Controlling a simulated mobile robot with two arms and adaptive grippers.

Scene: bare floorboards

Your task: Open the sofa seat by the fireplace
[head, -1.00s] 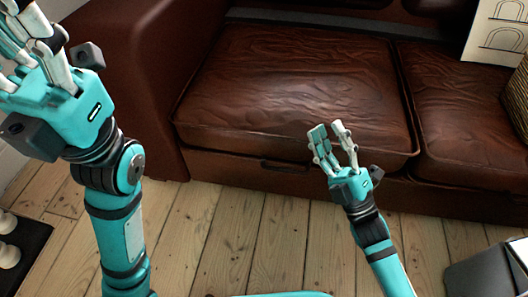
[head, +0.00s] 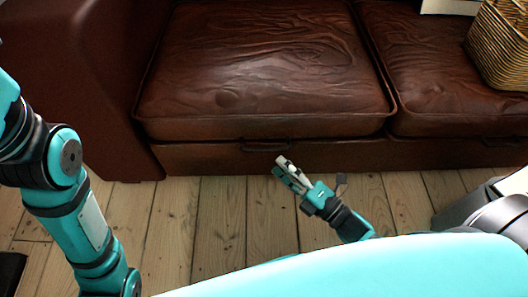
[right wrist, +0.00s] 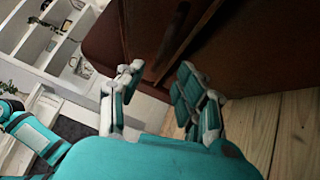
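The brown leather sofa's left seat (head: 265,75) is closed, its cushion lying flat on the base. A dark handle (head: 265,146) sits on the front panel under that cushion. My right gripper (head: 283,168) is just in front of and below the handle, apparently not touching it. In the right wrist view the right gripper (right wrist: 157,75) shows two fingers apart with nothing between them, facing the brown sofa front (right wrist: 145,35). My left arm shows at the left of the head view, but its gripper is out of frame. No fireplace is recognisable.
The second seat (head: 440,75) adjoins on the right, with a wicker basket (head: 500,45) on it. The sofa armrest (head: 75,80) is at the left. Bare floorboards (head: 210,220) lie in front. White shelves (right wrist: 45,40) show in the right wrist view.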

